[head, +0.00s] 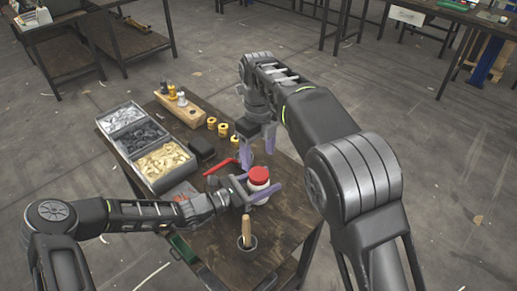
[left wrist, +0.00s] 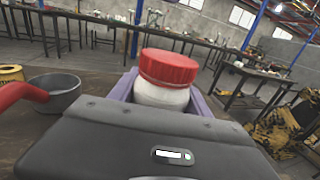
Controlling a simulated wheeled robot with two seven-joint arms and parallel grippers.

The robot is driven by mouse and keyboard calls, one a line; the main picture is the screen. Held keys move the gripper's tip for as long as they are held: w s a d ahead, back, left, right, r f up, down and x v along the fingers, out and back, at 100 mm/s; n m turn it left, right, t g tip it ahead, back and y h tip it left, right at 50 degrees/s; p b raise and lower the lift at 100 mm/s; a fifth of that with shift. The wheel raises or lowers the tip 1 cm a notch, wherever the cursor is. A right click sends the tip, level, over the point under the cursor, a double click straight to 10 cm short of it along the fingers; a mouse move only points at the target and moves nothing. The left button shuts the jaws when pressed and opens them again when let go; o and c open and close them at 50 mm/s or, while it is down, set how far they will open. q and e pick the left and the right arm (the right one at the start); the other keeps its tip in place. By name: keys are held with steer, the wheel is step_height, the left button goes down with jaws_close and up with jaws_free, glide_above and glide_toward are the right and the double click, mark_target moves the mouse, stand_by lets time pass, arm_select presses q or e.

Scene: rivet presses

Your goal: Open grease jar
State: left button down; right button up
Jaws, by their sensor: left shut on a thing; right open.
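The grease jar (head: 258,184) is white with a red screw lid (head: 259,174) and stands upright on the dark work table. The lid sits on the jar. My left gripper (head: 262,194) is shut around the jar's white body, its purple fingers on either side. The left wrist view shows the red lid (left wrist: 168,67) above the white jar body (left wrist: 161,95), between the purple fingers. My right gripper (head: 257,147) is open and empty, pointing down just behind the jar, with its purple fingers apart. The lower part of the jar is hidden by my left gripper.
A grey tray (head: 147,172) with metal and brass rivets lies at the left. A wooden block (head: 180,111) and several yellow cylinders (head: 223,130) stand at the back. A red-handled tool (head: 221,165) is behind the left gripper. A wooden-handled brush (head: 247,229) stands in front.

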mark_target(259, 173)
step_height(259, 173, down, 7)
steer(key=shift+r, duration=0.2)
steer(key=shift+c, duration=0.4)
